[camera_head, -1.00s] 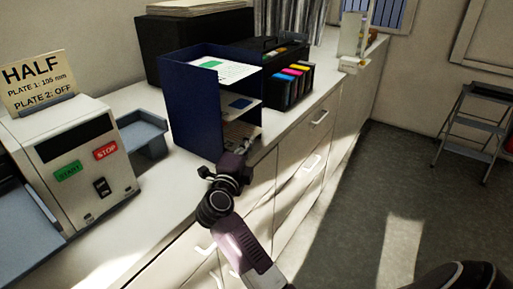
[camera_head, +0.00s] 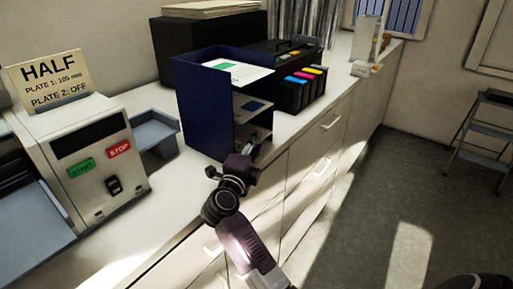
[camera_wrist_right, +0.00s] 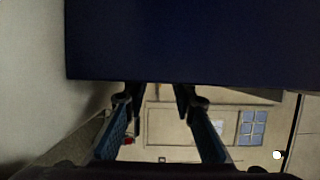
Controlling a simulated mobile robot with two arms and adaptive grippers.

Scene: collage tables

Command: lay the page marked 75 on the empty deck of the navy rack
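The navy rack (camera_head: 203,112) stands on the white counter with its open side facing right. Its top deck holds a white page (camera_head: 236,72) with a green patch. The deck below holds a page with a blue patch (camera_head: 253,105). The lowest level is partly hidden by my right gripper (camera_head: 252,153), which is at the rack's lower front corner. In the right wrist view its fingers (camera_wrist_right: 160,97) are apart, with navy rack surface (camera_wrist_right: 190,45) just ahead. I cannot read a 75 on any page. My left gripper is out of view.
A white machine (camera_head: 85,160) with START and STOP buttons stands at left under a HALF sign (camera_head: 50,80). A grey-blue tray (camera_head: 153,132) is between it and the rack. A step stool (camera_head: 485,130) is at far right.

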